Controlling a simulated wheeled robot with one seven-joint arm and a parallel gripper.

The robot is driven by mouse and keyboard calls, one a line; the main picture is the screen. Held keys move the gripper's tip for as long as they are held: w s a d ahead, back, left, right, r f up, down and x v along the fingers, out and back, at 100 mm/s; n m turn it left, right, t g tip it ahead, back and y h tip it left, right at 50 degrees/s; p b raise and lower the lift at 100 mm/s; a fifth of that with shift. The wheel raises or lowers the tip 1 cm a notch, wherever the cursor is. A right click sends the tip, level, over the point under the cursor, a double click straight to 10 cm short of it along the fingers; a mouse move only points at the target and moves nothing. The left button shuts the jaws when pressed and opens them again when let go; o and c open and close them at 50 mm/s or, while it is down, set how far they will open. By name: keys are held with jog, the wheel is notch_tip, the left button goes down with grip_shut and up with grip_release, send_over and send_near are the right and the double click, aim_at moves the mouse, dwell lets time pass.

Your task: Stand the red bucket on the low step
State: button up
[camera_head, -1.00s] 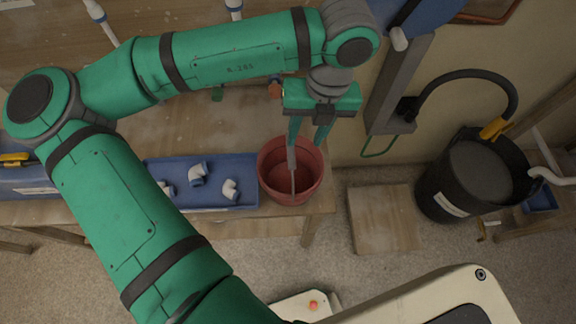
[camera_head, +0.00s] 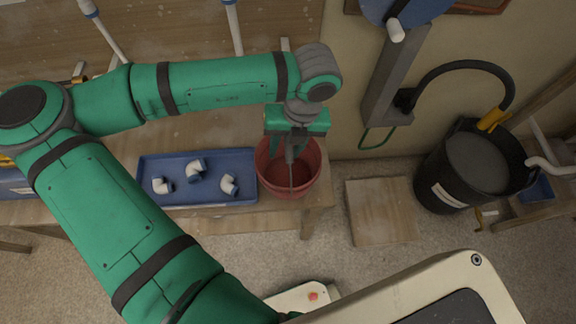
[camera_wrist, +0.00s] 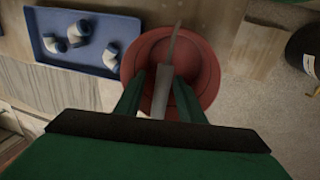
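The red bucket (camera_head: 312,165) stands upright at the right end of the wooden bench, beside the blue tray. Its grey handle stands raised across the opening. In the wrist view the bucket (camera_wrist: 207,60) lies below my gripper, and its handle (camera_wrist: 172,45) runs between my fingers. My gripper (camera_head: 288,152) is over the bucket's mouth with the fingers on either side of the handle. The fingers look apart, with a narrow gap to the handle. The low step (camera_head: 382,212) is a bare wooden slab on the floor, right of the bench; it also shows in the wrist view (camera_wrist: 255,48).
The blue tray (camera_head: 220,197) with white pipe elbows (camera_head: 196,170) lies left of the bucket. A black tub (camera_head: 437,170) with a hose stands right of the step. A grey wall post (camera_head: 395,85) rises behind. The floor in front of the step is clear.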

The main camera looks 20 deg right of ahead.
jog(key=shift+f, duration=0.4)
grip_shut()
jog(key=shift+r, duration=0.2)
